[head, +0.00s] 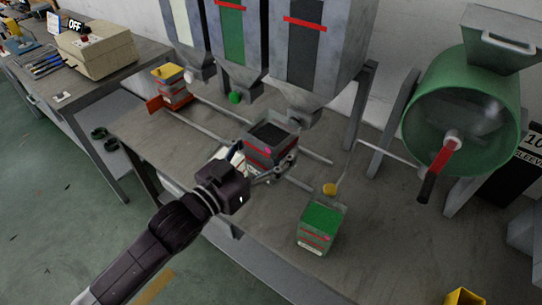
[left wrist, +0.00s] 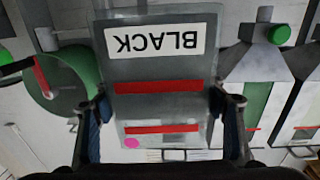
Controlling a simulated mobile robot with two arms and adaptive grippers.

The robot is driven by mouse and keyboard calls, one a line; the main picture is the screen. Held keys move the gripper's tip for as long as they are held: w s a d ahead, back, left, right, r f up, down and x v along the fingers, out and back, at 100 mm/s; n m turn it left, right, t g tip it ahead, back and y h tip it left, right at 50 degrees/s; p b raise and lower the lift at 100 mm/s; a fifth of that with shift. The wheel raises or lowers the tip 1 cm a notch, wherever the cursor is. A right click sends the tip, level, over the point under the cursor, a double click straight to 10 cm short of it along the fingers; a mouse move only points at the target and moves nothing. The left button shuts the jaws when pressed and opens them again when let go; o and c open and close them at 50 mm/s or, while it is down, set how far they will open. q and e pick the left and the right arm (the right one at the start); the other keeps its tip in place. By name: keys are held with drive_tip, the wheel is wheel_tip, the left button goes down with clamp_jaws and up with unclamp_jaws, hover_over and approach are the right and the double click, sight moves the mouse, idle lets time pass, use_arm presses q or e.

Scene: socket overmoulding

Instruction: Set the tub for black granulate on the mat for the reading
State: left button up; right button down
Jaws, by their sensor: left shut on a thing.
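The tub for black granulate (head: 262,151) is a grey tub with dark contents and a red stripe, in the middle of the head view. In the left wrist view the tub (left wrist: 150,106) fills the centre, with a white label reading BLACK upside down, two red bands and a pink dot. My left gripper (head: 268,168) is shut on it, with one finger on each side in the left wrist view (left wrist: 160,122). The tub looks upright in front of the hoppers; I cannot tell whether it touches the bench. I cannot make out the mat. My right gripper is not in view.
Hoppers (head: 318,45) stand behind the tub. A green drum (head: 455,105) is at right. Rails run along the bench.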

use_arm(q)
drive_tip(key=shift+s+r, duration=0.1)
drive_tip(key=shift+r, duration=0.65)
drive_tip(key=shift+s+a+r+n+t+y, duration=0.25)
drive_tip(key=shift+s+a+n+t+y, duration=0.05)
drive_tip(key=shift+s+y, duration=0.1)
drive_tip(key=s+a+f+n+t+y, duration=0.2)
drive_tip(key=s+a+n+y, duration=0.25)
drive_tip(key=a, duration=0.45)
drive_tip(key=s+a+f+n+t+y, duration=0.1)
drive_tip(key=s+a+n+t+y, duration=0.15)
drive_tip(key=a+y, duration=0.55)
drive_tip(key=w+d+r+m+g+h, duration=0.1)
drive_tip(key=w+d+m+h, duration=0.1)
drive_tip(key=d+h, duration=0.2)
drive_tip(key=w+d+r+m+g+h, duration=0.1)
drive_tip(key=w+d+m+g+h, duration=0.1)
drive_tip(key=d+h, duration=0.2)
drive_tip(key=w+d+r+m+g+h, duration=0.1)
drive_tip(key=w+d+m+h, duration=0.1)
drive_tip(key=d, duration=0.6)
drive_tip(key=shift+w+d+r+m+h, duration=0.15)
drive_tip(key=shift+w+m+h, duration=0.1)
drive_tip(key=shift+h, duration=0.35)
drive_tip(key=shift+w+d+f+m+h, duration=0.15)
drive_tip(key=shift+w+h, duration=0.1)
drive_tip(key=shift+h, duration=0.3)
drive_tip(key=shift+w+d+f+m+g+h, duration=0.3)
drive_tip(key=shift+w+d+m+g+h, duration=0.1)
drive_tip(key=shift+w+d+g+h, duration=0.15)
